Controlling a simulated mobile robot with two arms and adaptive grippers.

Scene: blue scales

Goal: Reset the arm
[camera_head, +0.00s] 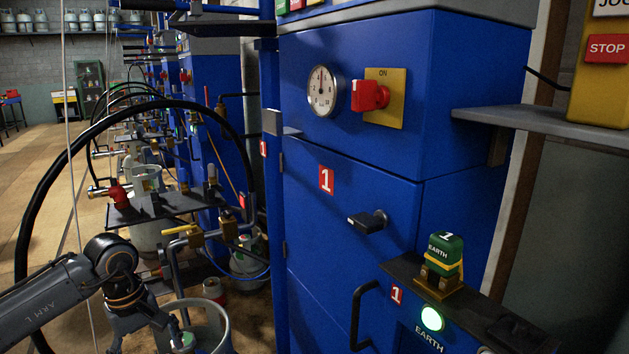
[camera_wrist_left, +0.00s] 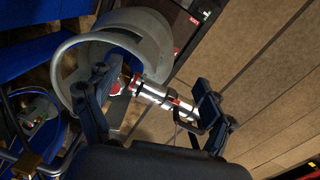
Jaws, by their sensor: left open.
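My left arm (camera_head: 55,295), marked "ARM L", comes in from the lower left in the head view. Its gripper (camera_head: 165,338) is low at the bottom edge, in front of a grey gas cylinder's collar (camera_head: 218,320). In the left wrist view the left gripper (camera_wrist_left: 155,95) is open, its two fingers spread wide. A silver fitting with red parts (camera_wrist_left: 160,95) shows in the space between the fingers; whether it touches them I cannot tell. Behind it is the round collar of a grey cylinder (camera_wrist_left: 150,32). My right gripper is not in view.
A blue scale cabinet (camera_head: 350,235) marked 1 has a dial gauge (camera_head: 322,91), a red switch (camera_head: 369,95) and a green lit EARTH button (camera_head: 432,319). Open floor (camera_head: 30,160) lies left.

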